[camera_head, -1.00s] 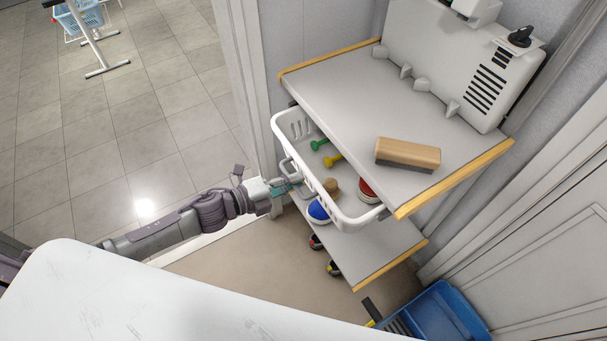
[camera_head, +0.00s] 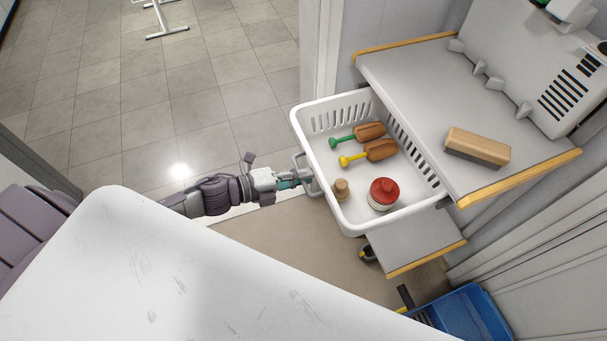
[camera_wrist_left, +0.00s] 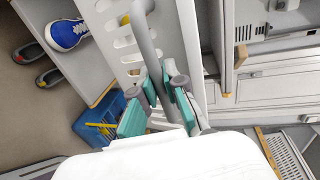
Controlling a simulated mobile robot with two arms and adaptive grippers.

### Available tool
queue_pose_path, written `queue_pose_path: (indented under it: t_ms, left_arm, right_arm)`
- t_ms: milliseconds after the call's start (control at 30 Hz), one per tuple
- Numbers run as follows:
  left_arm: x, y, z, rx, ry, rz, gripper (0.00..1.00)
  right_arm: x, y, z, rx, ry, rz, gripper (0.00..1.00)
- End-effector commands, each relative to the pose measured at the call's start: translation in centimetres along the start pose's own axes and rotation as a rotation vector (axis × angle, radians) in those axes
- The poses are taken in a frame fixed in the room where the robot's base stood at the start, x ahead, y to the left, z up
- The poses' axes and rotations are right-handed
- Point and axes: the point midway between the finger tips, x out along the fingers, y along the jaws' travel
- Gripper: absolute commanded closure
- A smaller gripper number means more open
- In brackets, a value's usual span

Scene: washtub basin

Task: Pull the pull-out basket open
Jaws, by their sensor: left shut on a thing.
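The white pull-out basket (camera_head: 352,222) stands far out from under the top shelf in the head view. Inside it lie a green-handled scoop (camera_head: 342,142), a yellow-handled scoop (camera_head: 354,159), a red-topped container (camera_head: 384,190) and a small wooden-looking piece (camera_head: 341,187). My left gripper (camera_head: 300,178) is shut on the basket's front handle (camera_head: 309,171). In the left wrist view, its teal fingers (camera_wrist_left: 165,98) close around the handle bar (camera_wrist_left: 146,45), and the slotted basket wall (camera_wrist_left: 122,42) is beside it. My right gripper is not in view.
A wooden brush (camera_head: 478,147) lies on the grey top shelf (camera_head: 415,85). A lower shelf (camera_head: 410,245) is below the basket, and blue and dark shoes (camera_wrist_left: 66,34) show in the wrist view. A blue bin (camera_head: 470,315) stands on the floor at lower right.

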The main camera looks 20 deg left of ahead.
Motion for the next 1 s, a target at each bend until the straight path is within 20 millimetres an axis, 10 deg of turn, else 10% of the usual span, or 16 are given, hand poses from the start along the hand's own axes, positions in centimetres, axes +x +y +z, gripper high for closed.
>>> queue_pose_path:
  t_ms: [167, 367, 733, 1000]
  left_arm:
    - [0.0, 0.1, 0.0, 0.0, 0.0, 0.001, 1.0]
    - [0.0, 0.0, 0.0, 0.0, 0.0, 0.001, 0.63]
    - [-0.6, 0.1, -0.1, -0.002, 0.0, 0.002, 0.63]
    - [-5.7, 0.2, -0.1, -0.003, 0.001, 0.006, 0.63]
  right_arm:
    - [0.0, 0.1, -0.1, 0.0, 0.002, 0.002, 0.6]
    - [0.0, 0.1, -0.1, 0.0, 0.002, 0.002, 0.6]
    - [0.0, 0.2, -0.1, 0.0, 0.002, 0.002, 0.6]
    - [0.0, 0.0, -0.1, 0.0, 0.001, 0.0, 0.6]
